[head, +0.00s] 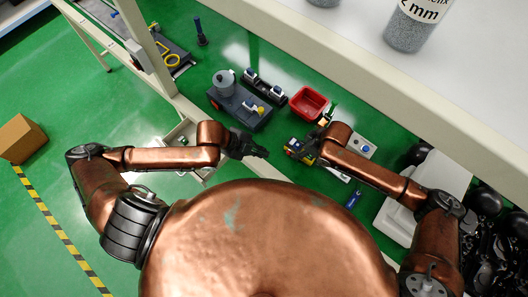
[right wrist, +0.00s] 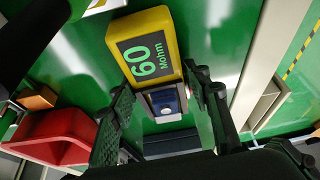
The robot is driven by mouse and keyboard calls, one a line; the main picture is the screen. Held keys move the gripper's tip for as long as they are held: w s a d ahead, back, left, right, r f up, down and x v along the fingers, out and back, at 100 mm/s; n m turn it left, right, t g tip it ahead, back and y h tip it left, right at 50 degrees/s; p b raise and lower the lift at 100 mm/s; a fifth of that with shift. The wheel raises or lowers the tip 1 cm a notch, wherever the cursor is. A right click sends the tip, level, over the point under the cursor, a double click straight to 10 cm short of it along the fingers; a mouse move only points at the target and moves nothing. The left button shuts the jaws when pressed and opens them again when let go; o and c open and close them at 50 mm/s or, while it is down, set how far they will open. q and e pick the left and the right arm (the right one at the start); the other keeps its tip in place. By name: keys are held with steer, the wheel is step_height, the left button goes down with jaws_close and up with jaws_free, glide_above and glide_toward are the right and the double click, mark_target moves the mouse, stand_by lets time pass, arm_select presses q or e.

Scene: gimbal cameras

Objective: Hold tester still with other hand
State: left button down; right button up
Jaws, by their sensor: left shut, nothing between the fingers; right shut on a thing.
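The tester (right wrist: 143,22) is a yellow-framed meter with a dark display reading "60 Mohm" in green, and a blue part below it. It fills the upper middle of the right wrist view. In the head view its yellow and dark body (head: 293,150) shows small beside my right gripper (head: 312,152). In the right wrist view my right gripper (right wrist: 163,108) is shut on the tester, with one dark finger on each side of its lower part. My left gripper (head: 262,154) is shut and empty, left of the tester and apart from it.
A red bin (head: 323,101) stands behind the tester. A grey machine (head: 238,108) with a round pot and a dark device (head: 264,88) stand further left. A light panel (head: 365,152) lies to the right. A pale shelf (head: 300,55) overhangs the back right.

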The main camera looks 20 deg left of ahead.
stand_by(0.4)
steer(key=o, duration=1.3)
